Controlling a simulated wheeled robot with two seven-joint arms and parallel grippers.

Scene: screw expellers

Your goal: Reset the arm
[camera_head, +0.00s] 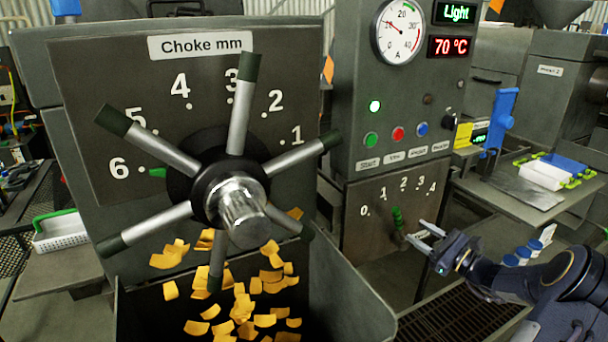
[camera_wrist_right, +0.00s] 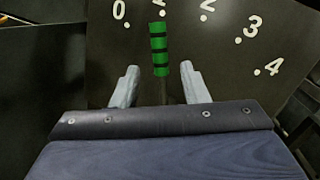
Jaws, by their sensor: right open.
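My right gripper (camera_head: 416,231) is open and empty, coming in from the right in the head view. Its fingertips point at a short lever with a green, black-banded handle (camera_head: 397,217) and stop just to its right. In the right wrist view the green handle (camera_wrist_right: 159,49) stands upright beyond and between the two pale fingers, with its dark rod below. The lever sits on a panel (camera_head: 372,240) with a scale from 0 to 4, and its handle points near the 1 mark. My left gripper is not in view.
A large choke wheel (camera_head: 240,212) with several spokes stands at left, its green pointer (camera_head: 157,172) near 6. Below it is a bin (camera_head: 345,290) with orange pieces. A control box (camera_head: 405,100) reads 70 °C. A side table (camera_head: 515,188) holds trays at right.

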